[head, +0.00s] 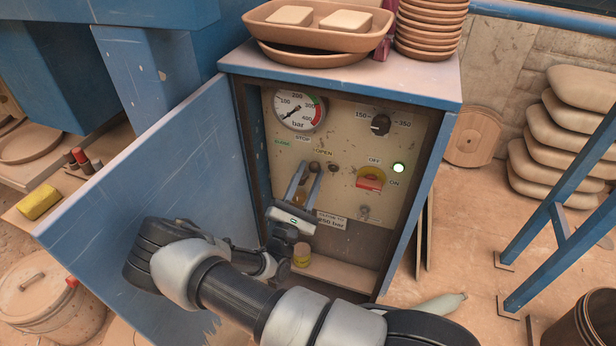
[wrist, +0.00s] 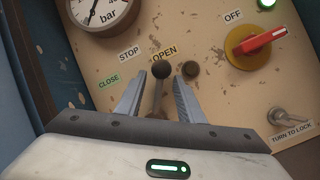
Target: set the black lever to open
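The black lever (wrist: 160,72), a thin stem with a dark ball knob, stands out from the beige panel below the STOP (wrist: 130,53) and OPEN (wrist: 164,53) labels. The CLOSE label (wrist: 109,82) is farther left. My gripper (wrist: 160,80) is open, with one finger on each side of the lever; gaps show between the fingers and the stem. The lever's base is partly hidden by my gripper. In the head view my gripper (head: 307,172) reaches into the blue cabinet, and the lever's knob (head: 314,167) shows between its fingertips.
A round brown knob (wrist: 190,69) sits just right of the right finger. A red switch on yellow (head: 370,180), a lock switch (wrist: 288,117) and a pressure gauge (head: 299,111) share the panel. The open blue door (head: 150,190) stands left of my arm. Trays (head: 318,25) rest on top.

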